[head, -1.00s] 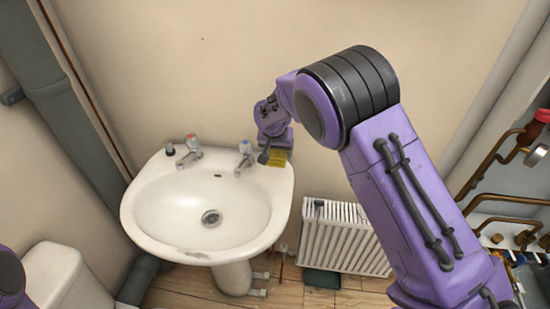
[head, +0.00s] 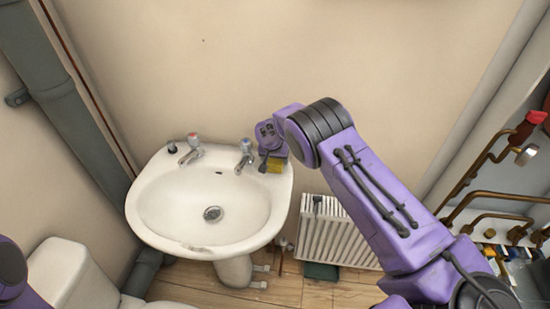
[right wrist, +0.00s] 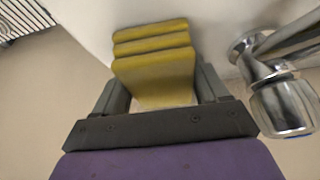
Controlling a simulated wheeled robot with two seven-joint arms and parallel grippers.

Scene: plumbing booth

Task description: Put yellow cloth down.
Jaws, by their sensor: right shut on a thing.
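The yellow cloth (right wrist: 152,62) is a folded stack of layers between the fingers of my right gripper (right wrist: 160,85) in the right wrist view. In the head view the cloth (head: 275,166) is at the back right corner of the white sink (head: 265,205), just below my right gripper (head: 271,157). My right gripper is shut on the cloth. I cannot tell whether the cloth touches the sink's rim. My left gripper is not in view; only a part of my left arm shows at the left edge.
A tap (head: 245,155) stands just left of the cloth, close to my right gripper in the right wrist view (right wrist: 280,95). Another tap (head: 192,147) and a small dark object (head: 171,147) are further left. A radiator (head: 335,232) is below right. Copper pipes (head: 485,180) are at far right.

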